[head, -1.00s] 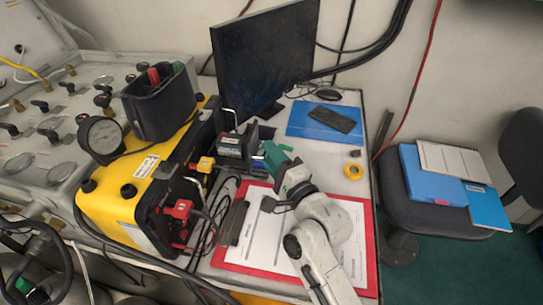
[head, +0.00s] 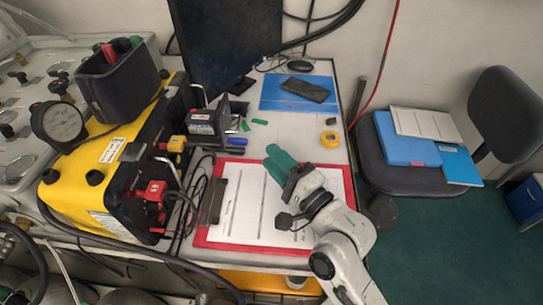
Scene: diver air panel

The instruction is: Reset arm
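My gripper (head: 271,154), with green fingers, is over the upper part of a red clipboard (head: 345,206) with white paper on it. The two fingers lie close together in this view, and I cannot tell whether there is a gap between them. Nothing is seen held at their tips. My pale arm reaches in from the lower right and covers the clipboard's lower right part.
A yellow unit (head: 75,167) with cables stands left of the clipboard. A monitor (head: 225,45), blue folder (head: 270,95), phone (head: 306,90), yellow tape (head: 329,139) and small green pieces (head: 259,121) are behind. A chair (head: 385,178) with folders stands right.

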